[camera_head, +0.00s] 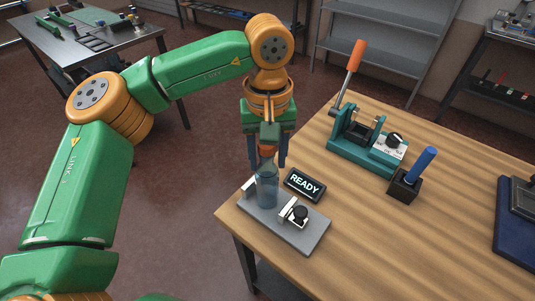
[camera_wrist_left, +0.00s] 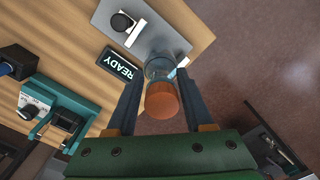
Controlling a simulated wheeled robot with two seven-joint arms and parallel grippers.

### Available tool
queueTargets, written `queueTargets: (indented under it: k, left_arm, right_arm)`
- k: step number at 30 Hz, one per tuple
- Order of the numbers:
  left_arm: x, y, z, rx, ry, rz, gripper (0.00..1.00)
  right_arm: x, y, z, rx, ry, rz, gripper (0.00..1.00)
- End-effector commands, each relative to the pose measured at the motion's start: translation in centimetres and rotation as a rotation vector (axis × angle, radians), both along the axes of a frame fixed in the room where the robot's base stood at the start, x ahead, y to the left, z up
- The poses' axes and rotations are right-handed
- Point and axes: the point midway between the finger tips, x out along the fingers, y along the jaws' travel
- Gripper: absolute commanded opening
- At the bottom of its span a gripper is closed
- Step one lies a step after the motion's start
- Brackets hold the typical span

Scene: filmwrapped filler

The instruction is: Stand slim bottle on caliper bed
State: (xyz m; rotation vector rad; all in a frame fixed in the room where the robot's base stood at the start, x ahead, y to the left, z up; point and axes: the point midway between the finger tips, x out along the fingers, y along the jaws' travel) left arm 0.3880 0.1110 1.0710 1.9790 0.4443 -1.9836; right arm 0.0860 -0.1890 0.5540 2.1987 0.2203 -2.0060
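The slim bottle (camera_head: 267,188), translucent blue with an orange cap, stands upright on the grey caliper bed (camera_head: 305,241), between its two pale jaws. The left wrist view shows the bottle's orange cap (camera_wrist_left: 162,100) from above, and the caliper bed (camera_wrist_left: 150,35) beyond it. My left gripper (camera_head: 268,162) points down over the bottle, its two blue fingers on either side of the cap and upper part. In the left wrist view, gaps show between the fingers and the bottle, so the gripper is open. My right gripper is not in view.
A black READY display (camera_head: 304,185) stands beside the bed. A teal fixture (camera_head: 350,155) with an orange-handled lever and a black block holding a blue rod (camera_head: 418,172) stand farther right. A dark blue item (camera_head: 515,235) is at the right edge. The table's front middle is clear.

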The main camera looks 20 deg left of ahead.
Motion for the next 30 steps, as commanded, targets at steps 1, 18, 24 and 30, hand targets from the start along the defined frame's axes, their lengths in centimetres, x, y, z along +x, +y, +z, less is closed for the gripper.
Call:
queueTargets:
  k: [1,18,24,30]
  left_arm:
    - [0.0,0.0,0.0,0.000,0.000,0.000,0.68]
    - [0.1,-0.1,4.6,-0.002,-0.004,0.002,0.76]
    - [0.1,-0.1,10.1,-0.001,-0.004,0.001,0.76]
    - [0.0,-0.1,12.4,0.000,0.000,0.000,0.76]
  right_arm:
    - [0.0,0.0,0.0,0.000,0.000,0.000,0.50]
    - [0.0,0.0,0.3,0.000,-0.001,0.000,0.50]
    - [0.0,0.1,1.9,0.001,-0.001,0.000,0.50]
    - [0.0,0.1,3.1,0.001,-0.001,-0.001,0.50]
